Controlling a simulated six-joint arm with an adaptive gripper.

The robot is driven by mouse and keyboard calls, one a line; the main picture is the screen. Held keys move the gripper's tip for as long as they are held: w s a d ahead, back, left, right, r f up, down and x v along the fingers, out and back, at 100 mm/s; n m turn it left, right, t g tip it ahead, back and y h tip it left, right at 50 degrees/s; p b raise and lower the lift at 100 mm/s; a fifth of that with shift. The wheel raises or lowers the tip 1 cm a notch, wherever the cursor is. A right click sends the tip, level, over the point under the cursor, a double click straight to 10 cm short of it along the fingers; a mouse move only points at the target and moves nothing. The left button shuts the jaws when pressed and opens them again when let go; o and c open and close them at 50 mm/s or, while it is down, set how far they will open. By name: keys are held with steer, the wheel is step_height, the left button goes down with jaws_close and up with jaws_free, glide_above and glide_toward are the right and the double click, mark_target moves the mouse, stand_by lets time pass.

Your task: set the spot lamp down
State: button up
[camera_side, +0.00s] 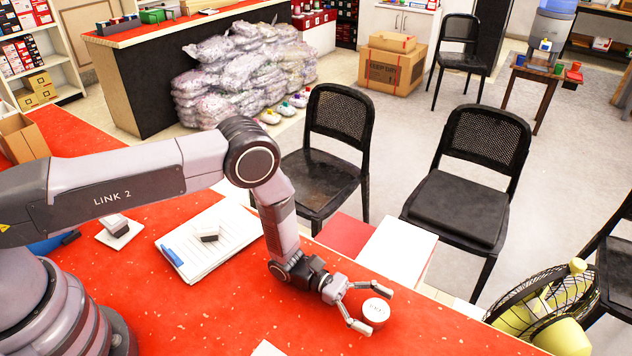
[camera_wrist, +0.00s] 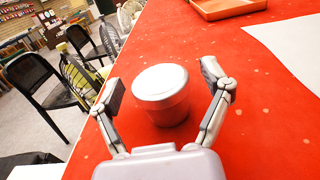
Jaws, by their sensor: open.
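In the wrist view my gripper (camera_wrist: 168,90) shows no finger touching the lamp.
A clipboard with paper (camera_side: 225,240) and a small block (camera_side: 207,233) lie left of my gripper. An orange tray (camera_wrist: 228,8) and a white sheet (camera_wrist: 290,48) lie beyond and right in the wrist view. Black chairs (camera_side: 460,205) and a fan (camera_side: 545,305) stand off the counter.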

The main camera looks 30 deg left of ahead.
steer(key=shift+r, duration=0.1)
steer(key=shift+a, duration=0.3)
steer(key=a, duration=0.6)
steer(key=shift+a, duration=0.2)
steer(key=shift+w+a+r, duration=0.1)
steer(key=shift+a+r, duration=0.1)
steer(key=shift+r, duration=0.2)
steer(key=s+a+r+m+g+y, duration=0.25)
steer(key=r+m, duration=0.25)
steer(key=r, duration=0.7)
steer(key=s+a+r+m+g+y, duration=0.1)
steer(key=a+r+m+g+y, duration=0.4)
steer(key=r, duration=0.7)
steer(key=s+a+r+m+t+y, duration=0.4)
steer(key=s+a+r+t+y, duration=0.1)
steer(key=s+a, duration=0.4)
steer(key=s+a+r+m+t+y, duration=0.4)
steer(key=s+a+r+t, duration=0.4)
steer(key=a, duration=0.5)
steer(key=shift+s+r+y, duration=0.6)
steer(key=shift+s+y, duration=0.15)
